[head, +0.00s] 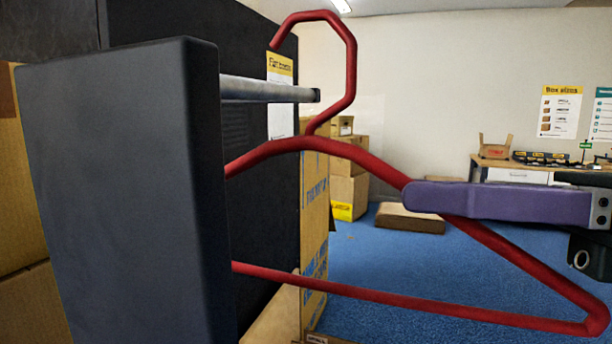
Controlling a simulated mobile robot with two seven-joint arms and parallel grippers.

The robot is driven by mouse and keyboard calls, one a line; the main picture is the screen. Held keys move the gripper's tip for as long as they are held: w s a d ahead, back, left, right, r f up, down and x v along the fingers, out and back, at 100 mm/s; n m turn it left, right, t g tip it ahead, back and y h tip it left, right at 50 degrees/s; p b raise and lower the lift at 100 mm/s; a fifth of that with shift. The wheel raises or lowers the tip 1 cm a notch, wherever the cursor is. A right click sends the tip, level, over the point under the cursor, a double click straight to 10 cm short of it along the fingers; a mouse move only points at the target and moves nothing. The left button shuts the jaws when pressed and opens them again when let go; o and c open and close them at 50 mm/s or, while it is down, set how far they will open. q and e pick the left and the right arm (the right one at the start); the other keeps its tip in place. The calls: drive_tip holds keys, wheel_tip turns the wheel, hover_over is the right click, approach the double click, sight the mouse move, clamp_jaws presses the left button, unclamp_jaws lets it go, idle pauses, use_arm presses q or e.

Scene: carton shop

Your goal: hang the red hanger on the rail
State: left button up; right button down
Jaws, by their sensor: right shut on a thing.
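The red hanger (348,152) fills the middle of the head view, upright with its hook at the top and its bar low. My right gripper (425,195) comes in from the right, its purple finger shut on the hanger's right sloping arm. In the picture the rail's far end lies inside the hook's outline, below the hook's tip. I cannot tell whether the hook touches the rail. The hanger's left end is hidden behind the dark upright. My left gripper is not in view.
The dark upright (125,190) stands close on the left. Cardboard boxes (349,185) stand behind, and a flat carton (410,218) lies on the blue floor (385,270). A table (490,163) stands at the back right.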

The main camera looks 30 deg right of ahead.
drive_tip(key=shift+d+p+x, duration=0.2)
drive_tip(key=shift+p+x, duration=1.15)
drive_tip(key=shift+x, duration=2)
wheel_tip(320, 180, down, 2)
drive_tip(key=b, duration=0.2)
drive_tip(key=shift+w+f+b, duration=0.15)
drive_tip(key=shift+f+b, duration=0.05)
drive_tip(key=shift+b, duration=0.1)
